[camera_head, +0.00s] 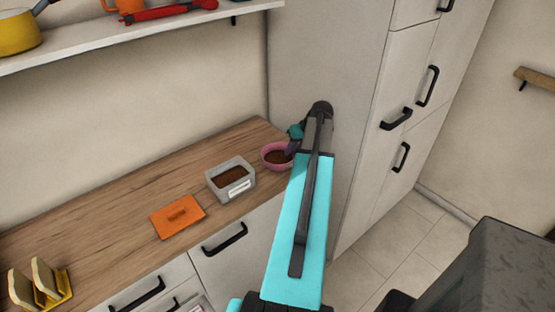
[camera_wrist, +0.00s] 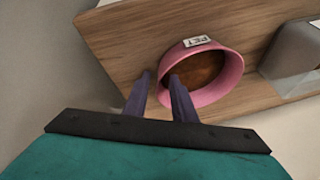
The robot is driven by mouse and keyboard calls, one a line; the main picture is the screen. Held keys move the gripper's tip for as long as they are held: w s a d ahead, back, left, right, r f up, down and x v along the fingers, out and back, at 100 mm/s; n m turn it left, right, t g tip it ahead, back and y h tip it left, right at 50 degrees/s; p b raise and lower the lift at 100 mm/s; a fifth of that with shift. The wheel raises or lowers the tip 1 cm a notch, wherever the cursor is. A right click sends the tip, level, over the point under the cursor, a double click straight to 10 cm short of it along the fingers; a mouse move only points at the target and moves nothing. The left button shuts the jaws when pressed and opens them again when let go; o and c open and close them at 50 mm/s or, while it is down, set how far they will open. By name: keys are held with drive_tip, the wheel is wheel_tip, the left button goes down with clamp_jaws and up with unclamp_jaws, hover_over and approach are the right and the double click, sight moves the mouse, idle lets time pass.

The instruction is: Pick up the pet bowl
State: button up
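The pet bowl (camera_head: 267,162) is pink with brown contents and stands at the right end of the wooden counter, close to the tall cabinet. In the wrist view the bowl (camera_wrist: 219,84) shows a white label reading PET on its rim. My gripper (camera_wrist: 158,82) is at the bowl's left side, its two dark fingers apart. One finger is over the inside of the bowl and the other is outside, with the pink wall between them. A gap shows between the fingers, and I see no clear contact with the wall. In the head view my arm partly hides the gripper.
A grey container with brown contents (camera_head: 217,190) stands left of the bowl. An orange lid (camera_head: 190,223) and a yellow toast rack (camera_head: 62,290) lie further left. The tall cabinet (camera_head: 345,60) closes off the right. A shelf (camera_head: 120,45) hangs above.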

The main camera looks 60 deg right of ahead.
idle(0.4)
clamp_jaws()
drive_tip(key=shift+r, duration=0.2)
drive_tip(key=shift+r+b, duration=0.85)
drive_tip(key=shift+r, duration=0.55)
drive_tip(key=s+a+r+b, duration=0.1)
drive_tip(key=s+a+b, duration=0.3)
drive_tip(key=s, duration=1)
drive_tip(key=a, duration=0.3)
drive_tip(key=shift+s+r, duration=0.25)
drive_tip(key=shift+r, duration=0.15)
